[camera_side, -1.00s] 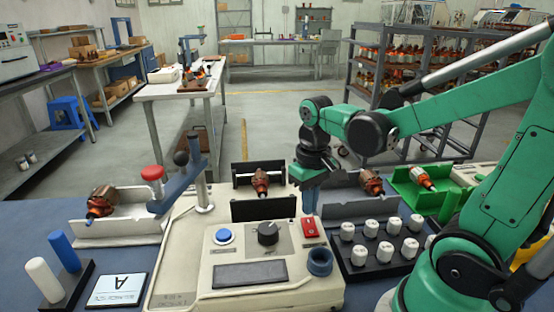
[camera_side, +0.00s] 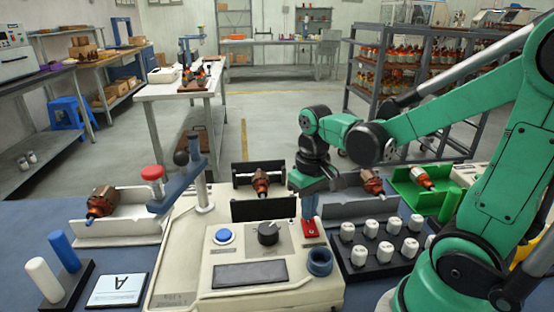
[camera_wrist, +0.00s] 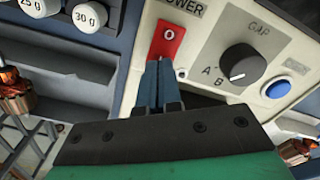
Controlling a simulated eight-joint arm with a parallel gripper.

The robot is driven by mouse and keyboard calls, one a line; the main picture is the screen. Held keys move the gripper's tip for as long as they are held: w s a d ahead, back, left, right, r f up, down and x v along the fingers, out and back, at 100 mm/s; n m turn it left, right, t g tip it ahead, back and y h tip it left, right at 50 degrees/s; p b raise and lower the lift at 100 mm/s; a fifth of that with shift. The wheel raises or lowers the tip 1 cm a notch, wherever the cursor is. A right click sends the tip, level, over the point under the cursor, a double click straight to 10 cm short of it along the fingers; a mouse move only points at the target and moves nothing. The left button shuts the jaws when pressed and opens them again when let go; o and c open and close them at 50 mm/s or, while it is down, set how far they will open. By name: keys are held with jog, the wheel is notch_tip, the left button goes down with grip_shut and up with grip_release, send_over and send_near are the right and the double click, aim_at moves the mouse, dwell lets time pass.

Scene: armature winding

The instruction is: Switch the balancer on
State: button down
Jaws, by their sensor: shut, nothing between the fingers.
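The balancer (camera_side: 190,272) is a cream machine on the blue bench, with a black knob, a blue button and a dark display on its panel. Its red power switch (camera_side: 309,228) sits at the panel's right; it also shows in the wrist view (camera_wrist: 168,40), marked "0" under the word POWER. My gripper (camera_side: 309,215) is shut and empty, its blue fingers pointing down at the switch. In the wrist view the fingertips (camera_wrist: 161,64) overlap the switch's near end; whether they touch it I cannot tell. An armature (camera_side: 261,182) rests between the balancer's black plates.
A black tray of white weights (camera_side: 371,228) stands right of the balancer, with a green tray (camera_side: 440,202) behind it. A blue lever with a red knob (camera_side: 152,173) rises at left.

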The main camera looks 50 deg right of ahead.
jog(key=shift+f, duration=0.45)
jog(key=shift+r, duration=3.5)
